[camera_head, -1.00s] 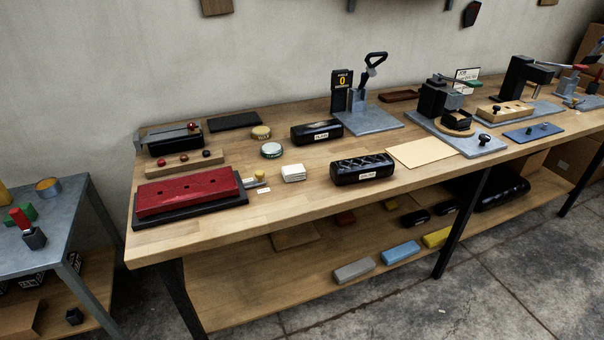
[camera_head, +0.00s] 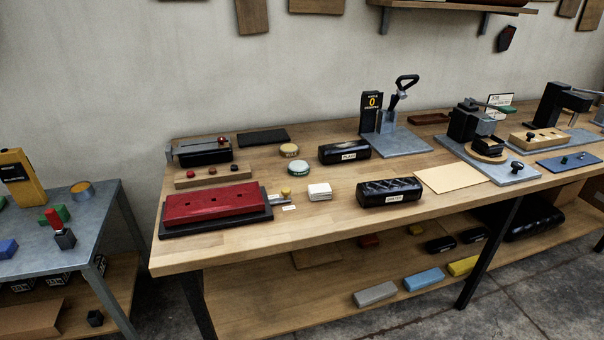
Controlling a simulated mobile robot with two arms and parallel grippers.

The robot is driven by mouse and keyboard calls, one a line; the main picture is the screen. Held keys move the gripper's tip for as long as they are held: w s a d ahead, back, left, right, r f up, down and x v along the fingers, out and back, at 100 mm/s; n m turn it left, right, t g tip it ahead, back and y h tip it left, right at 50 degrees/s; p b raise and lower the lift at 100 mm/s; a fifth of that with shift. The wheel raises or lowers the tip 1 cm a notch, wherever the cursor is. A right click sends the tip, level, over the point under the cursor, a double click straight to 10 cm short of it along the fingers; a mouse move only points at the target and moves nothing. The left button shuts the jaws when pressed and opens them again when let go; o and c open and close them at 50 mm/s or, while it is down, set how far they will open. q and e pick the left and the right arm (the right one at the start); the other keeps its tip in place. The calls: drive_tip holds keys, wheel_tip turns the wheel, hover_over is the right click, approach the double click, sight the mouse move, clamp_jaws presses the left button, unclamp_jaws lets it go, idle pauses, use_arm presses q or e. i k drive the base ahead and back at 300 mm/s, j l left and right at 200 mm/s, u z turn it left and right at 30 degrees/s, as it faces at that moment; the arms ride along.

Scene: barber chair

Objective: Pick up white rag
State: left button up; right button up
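A small folded white cloth, which looks like the white rag (camera_head: 319,191), lies on the wooden workbench (camera_head: 330,224). It is right of the red block on its black base and left of a black padded roll. Nothing covers it. Neither of my grippers shows in the head view.
Near the cloth are the red block (camera_head: 215,203), a round tin (camera_head: 299,168) and black rolls (camera_head: 389,192). A lever press (camera_head: 394,135) stands behind. A grey side table (camera_head: 60,235) is at left. The bench's front strip is clear.

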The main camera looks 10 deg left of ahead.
sight(322, 191)
drive_tip(key=u, duration=0.5)
drive_tip(key=i+l+u, duration=0.2)
drive_tip(key=l+u, duration=0.3)
drive_tip(key=i+l+u, duration=0.1)
drive_tip(key=l+u, duration=0.7)
drive_tip(key=u, duration=0.15)
drive_tip(key=i+l, duration=0.05)
